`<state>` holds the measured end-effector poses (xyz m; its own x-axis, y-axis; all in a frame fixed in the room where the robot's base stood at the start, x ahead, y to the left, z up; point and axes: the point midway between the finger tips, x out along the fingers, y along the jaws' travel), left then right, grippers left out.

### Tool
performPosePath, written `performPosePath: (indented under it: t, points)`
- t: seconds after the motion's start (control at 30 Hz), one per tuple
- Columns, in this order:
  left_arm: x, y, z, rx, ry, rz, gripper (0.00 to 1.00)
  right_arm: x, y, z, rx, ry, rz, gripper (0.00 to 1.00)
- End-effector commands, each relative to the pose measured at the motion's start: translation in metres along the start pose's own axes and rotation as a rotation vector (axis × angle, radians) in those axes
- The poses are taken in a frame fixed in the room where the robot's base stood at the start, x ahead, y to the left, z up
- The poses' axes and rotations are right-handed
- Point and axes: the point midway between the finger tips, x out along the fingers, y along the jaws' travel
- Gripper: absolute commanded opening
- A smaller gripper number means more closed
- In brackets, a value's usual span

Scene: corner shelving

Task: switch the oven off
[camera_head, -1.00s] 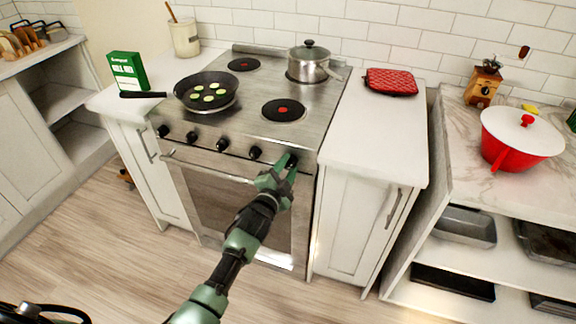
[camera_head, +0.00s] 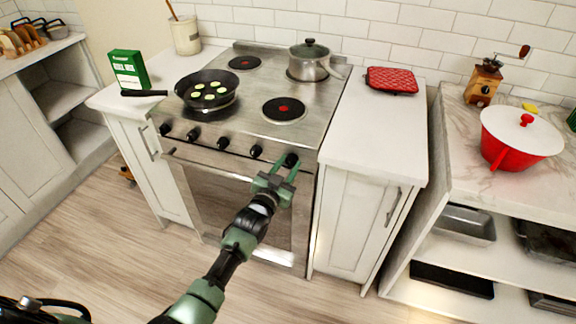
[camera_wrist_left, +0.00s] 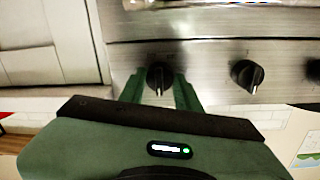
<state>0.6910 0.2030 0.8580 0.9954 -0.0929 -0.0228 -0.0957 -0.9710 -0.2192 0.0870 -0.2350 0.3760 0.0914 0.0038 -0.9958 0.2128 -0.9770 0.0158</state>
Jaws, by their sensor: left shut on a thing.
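The oven (camera_head: 222,205) is the stainless steel stove in the middle, with a row of black knobs on its front panel. My left gripper (camera_head: 285,170) is at the rightmost knob (camera_head: 291,160). In the left wrist view the two green fingers stand on either side of that knob (camera_wrist_left: 158,76), shut on it. Its light pointer mark faces down in that view. A neighbouring knob (camera_wrist_left: 247,74) stands free beside the fingers, its mark also facing down. My right gripper is not in view.
A frying pan (camera_head: 207,88) with green-edged slices and a lidded pot (camera_head: 309,62) stand on the stove. The oven door handle (camera_head: 205,166) runs below the knobs. A white counter (camera_head: 372,130) with a red pad (camera_head: 391,80) adjoins on the right.

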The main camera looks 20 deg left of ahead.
Motion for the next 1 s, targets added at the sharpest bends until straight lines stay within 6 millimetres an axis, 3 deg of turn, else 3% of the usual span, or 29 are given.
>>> performPosePath:
  t: [0.6, 0.63, 0.7, 1.0]
  points:
    - [-0.0008, 0.0012, 0.0028, -0.042, -0.003, 0.002, 0.0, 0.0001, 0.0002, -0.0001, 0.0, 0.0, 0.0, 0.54]
    - [-0.0008, 0.0012, 0.0028, -0.042, -0.003, 0.002, 0.41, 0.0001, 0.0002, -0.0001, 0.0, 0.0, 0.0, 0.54]
    - [-0.0007, 0.001, 0.0024, -0.041, -0.002, 0.002, 0.55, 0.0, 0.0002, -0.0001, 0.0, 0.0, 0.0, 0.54]
    - [-0.0012, 0.0004, 0.0011, -0.04, 0.001, 0.001, 0.55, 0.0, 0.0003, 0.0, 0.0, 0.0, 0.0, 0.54]
